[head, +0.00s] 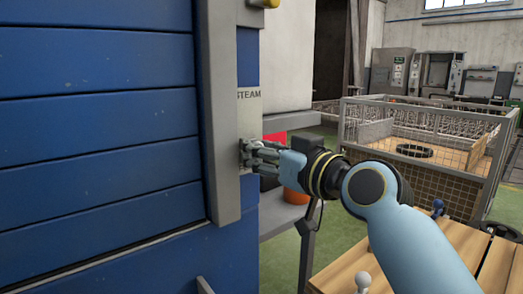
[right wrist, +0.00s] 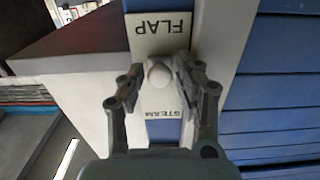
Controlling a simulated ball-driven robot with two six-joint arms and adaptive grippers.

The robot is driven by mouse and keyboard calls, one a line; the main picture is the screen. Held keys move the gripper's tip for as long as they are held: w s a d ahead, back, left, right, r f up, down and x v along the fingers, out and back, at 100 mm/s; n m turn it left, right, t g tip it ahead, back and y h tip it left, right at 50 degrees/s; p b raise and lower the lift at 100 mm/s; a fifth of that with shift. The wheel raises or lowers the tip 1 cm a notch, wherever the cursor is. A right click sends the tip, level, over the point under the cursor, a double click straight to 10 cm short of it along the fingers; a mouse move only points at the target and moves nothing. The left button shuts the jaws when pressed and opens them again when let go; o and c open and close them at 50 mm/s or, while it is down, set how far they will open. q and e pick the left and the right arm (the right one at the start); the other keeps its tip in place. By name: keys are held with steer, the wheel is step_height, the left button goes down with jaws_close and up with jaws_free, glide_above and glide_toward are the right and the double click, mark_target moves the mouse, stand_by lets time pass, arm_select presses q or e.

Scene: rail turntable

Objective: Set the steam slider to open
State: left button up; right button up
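The steam slider shows as a pale round knob (right wrist: 159,75) on a light panel, between the labels FLAP and STEAM in the right wrist view, where the lettering is upside down. In the head view the STEAM label (head: 248,94) is on the panel beside a grey post, and my right gripper (head: 247,153) is at the panel below it, hiding the knob. In the right wrist view the fingers of my right gripper (right wrist: 157,79) stand apart, one on each side of the knob. A gap shows on the left; contact on the right is unclear. My left gripper is out of view.
A blue slatted wall (head: 95,130) and the grey post (head: 218,120) stand left of my right gripper. A grey table (head: 275,214) with a red and an orange item is behind it. A wooden surface (head: 400,262) and a wire cage (head: 415,170) are to the right.

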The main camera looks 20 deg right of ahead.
mark_target(248, 120)
jaws_close()
step_height(248, 120, up, 5)
steer(key=p, duration=0.4)
steer(key=shift+r, duration=0.1)
steer(key=shift+f, duration=0.2)
steer(key=shift+o, duration=2)
jaws_free()
